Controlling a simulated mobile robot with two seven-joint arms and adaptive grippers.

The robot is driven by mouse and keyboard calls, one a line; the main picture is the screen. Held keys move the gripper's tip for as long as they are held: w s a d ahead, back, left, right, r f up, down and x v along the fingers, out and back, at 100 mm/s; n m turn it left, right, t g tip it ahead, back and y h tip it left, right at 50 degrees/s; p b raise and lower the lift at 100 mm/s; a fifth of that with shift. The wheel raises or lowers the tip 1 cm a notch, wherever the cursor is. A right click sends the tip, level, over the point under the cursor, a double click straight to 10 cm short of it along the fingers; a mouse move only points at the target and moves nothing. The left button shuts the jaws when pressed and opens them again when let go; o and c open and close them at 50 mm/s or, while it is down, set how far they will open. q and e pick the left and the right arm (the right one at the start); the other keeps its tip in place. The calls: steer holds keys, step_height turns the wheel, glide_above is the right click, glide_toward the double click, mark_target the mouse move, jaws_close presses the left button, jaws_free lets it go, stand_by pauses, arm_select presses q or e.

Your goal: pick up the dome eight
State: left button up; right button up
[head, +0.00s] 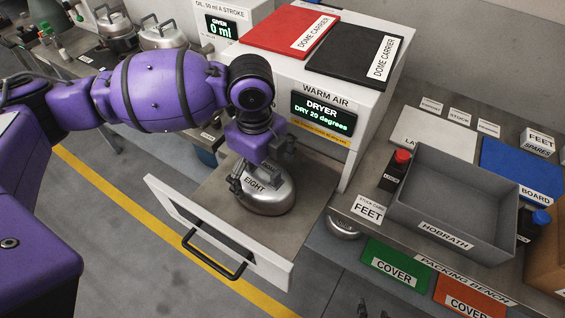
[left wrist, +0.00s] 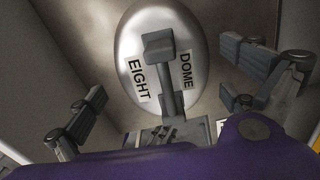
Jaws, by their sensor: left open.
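The dome eight (head: 268,197) is a silver, rounded metal cover with a bar handle on top. It sits in the pulled-out drawer (head: 200,195) of the dryer. In the left wrist view, the dome (left wrist: 133,46) carries the labels EIGHT and DOME, and its grey handle (left wrist: 160,45) runs down the middle. My left gripper (head: 262,172) is open and right above the dome, pointing down. In the left wrist view, its two fingers stand wide apart on either side of the handle. I cannot tell whether they touch the dome. Small dark tips at the bottom edge of the head view may be my right gripper.
The white dryer (head: 330,85) stands behind the drawer, with red and black dome carriers on top. The drawer front has a black handle (head: 215,255). At right, the packing bench holds a grey tray (head: 455,215) and bottles. Another silver dome (head: 343,228) shows below the bench.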

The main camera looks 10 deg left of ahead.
mark_target(263, 183)
arm_select(q)
step_height(263, 183, down, 5)
steer(key=shift+w+d+f, duration=0.1)
steer(key=shift+f, duration=0.05)
steer(key=c, duration=1.6)
